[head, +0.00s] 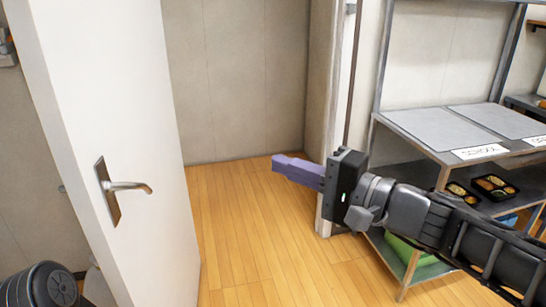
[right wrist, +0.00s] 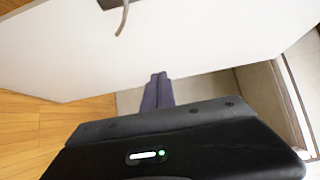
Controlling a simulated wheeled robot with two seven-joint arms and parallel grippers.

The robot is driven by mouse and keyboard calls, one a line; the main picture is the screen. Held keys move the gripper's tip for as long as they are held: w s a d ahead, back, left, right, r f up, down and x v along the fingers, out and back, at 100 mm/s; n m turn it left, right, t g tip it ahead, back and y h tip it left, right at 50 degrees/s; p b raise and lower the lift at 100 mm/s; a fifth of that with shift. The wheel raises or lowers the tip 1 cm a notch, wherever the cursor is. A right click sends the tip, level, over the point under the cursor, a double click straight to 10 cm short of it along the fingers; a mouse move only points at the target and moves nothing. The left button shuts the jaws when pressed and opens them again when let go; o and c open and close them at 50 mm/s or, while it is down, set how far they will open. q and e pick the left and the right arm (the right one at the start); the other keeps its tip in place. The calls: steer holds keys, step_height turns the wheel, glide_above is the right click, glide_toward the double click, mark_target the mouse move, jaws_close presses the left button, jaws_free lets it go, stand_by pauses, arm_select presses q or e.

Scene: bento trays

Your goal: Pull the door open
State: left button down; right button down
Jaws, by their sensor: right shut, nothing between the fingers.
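The white door (head: 110,80) stands swung open on the left in the head view, with the doorway clear to its right. Its metal lever handle (head: 130,187) sits on a dark plate on the door's face. My right gripper (head: 276,163) is shut and empty, with purple fingers pointing left across the doorway, apart from the door and handle. In the right wrist view the door (right wrist: 200,40) spans the top, with the handle (right wrist: 123,18) at the upper edge. The gripper's fingers (right wrist: 158,80) reach toward the door's lower edge there. My left gripper is not in view.
The door frame (head: 325,200) stands just behind my right gripper. A metal shelf (head: 420,130) with labelled grey mats and bento trays (head: 493,187) is at the right. A dark round object (head: 40,287) is at the lower left. The wooden floor (head: 245,230) in the doorway is clear.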

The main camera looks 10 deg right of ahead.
steer(key=shift+s+d, duration=0.15)
steer(key=shift+s, duration=0.3)
step_height(320, 180, down, 34)
steer(key=s+r+g+h+p, duration=0.1)
steer(key=g+h+p, duration=0.5)
steer(key=g+h, duration=0.15)
steer(key=s+a+f+n+g+h+p, duration=0.1)
steer(key=s+f+n+g+p, duration=0.3)
steer(key=s+f, duration=1.4)
steer(key=a+n+p, duration=0.1)
steer(key=n, duration=0.1)
steer(key=shift+s+a+f+n, duration=0.15)
steer(key=shift+s+f+n, duration=0.15)
steer(key=shift+n, duration=0.1)
steer(key=shift+a+h, duration=0.1)
steer(key=shift+h, duration=0.15)
